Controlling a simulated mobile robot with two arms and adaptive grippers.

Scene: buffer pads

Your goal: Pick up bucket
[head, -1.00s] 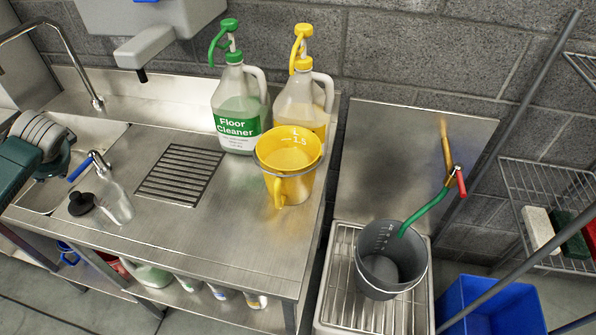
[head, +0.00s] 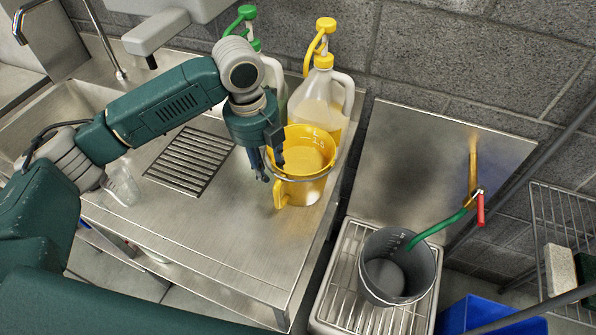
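A grey bucket (head: 395,281) with scale marks inside stands upright on the metal grating at the right. A green hose hangs over its rim, and it looks empty. A yellow measuring jug (head: 312,187) stands upright on the steel counter, its handle at the front left. My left gripper (head: 270,173) points down at the left rim of the yellow jug, in front of part of it. Its fingers look apart with nothing between them. Whether it touches the jug cannot be told. It is well left of the grey bucket. My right gripper is not in view.
A yellow-capped bottle (head: 322,98) stands behind the jug, and a green-capped bottle (head: 272,77) is partly hidden by my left arm. A green hose (head: 436,228) with a red-handled tap rises from the bucket. The counter front (head: 220,235) is clear. A blue bin (head: 490,316) is at the lower right.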

